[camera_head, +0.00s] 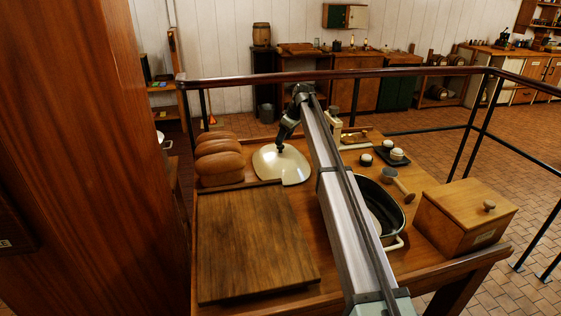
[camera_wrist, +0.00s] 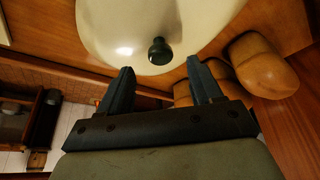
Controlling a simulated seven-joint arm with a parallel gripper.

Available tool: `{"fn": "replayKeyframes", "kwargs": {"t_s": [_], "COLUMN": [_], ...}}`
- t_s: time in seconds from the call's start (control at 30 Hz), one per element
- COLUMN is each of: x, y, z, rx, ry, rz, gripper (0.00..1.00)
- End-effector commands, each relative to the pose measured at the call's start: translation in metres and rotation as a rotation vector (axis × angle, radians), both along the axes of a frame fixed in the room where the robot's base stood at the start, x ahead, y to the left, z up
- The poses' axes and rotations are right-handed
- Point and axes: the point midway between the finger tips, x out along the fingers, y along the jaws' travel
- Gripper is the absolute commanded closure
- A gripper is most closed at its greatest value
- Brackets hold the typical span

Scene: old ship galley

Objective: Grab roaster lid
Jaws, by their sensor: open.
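The roaster lid (camera_head: 283,168) is a cream, oval, domed lid with a small dark knob. It lies on the wooden table between the bread loaves and my arm. In the wrist view the lid (camera_wrist: 115,30) fills the upper middle, and its dark knob (camera_wrist: 160,51) sits just beyond the fingertips, roughly midway between them. My gripper (camera_wrist: 163,76) is open and empty, with its two fingers apart. In the head view my gripper (camera_head: 281,146) is over the lid near the knob; whether it touches cannot be told.
Bread loaves (camera_head: 219,160) stand left of the lid. A wooden board (camera_head: 250,240) lies in front. The dark roaster pan (camera_head: 393,207), a ladle (camera_head: 397,182) and a wooden box (camera_head: 466,216) are to the right. A dark rail (camera_head: 400,73) runs behind the table.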

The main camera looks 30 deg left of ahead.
Motion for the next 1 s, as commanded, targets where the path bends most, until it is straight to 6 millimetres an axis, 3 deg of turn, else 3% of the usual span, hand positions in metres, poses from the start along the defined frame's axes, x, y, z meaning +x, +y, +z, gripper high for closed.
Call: {"fn": "replayKeyframes", "kwargs": {"t_s": [0.23,0.53,1.0], "x": [-0.002,-0.001,-0.001], "y": [0.011,0.012,0.012], "z": [-0.031,-0.035,-0.034], "rx": [-0.001,0.0,0.0], "ry": [0.001,0.0,0.0], "rz": [0.001,0.0,0.0], "gripper": [0.35,0.36,0.81]}}
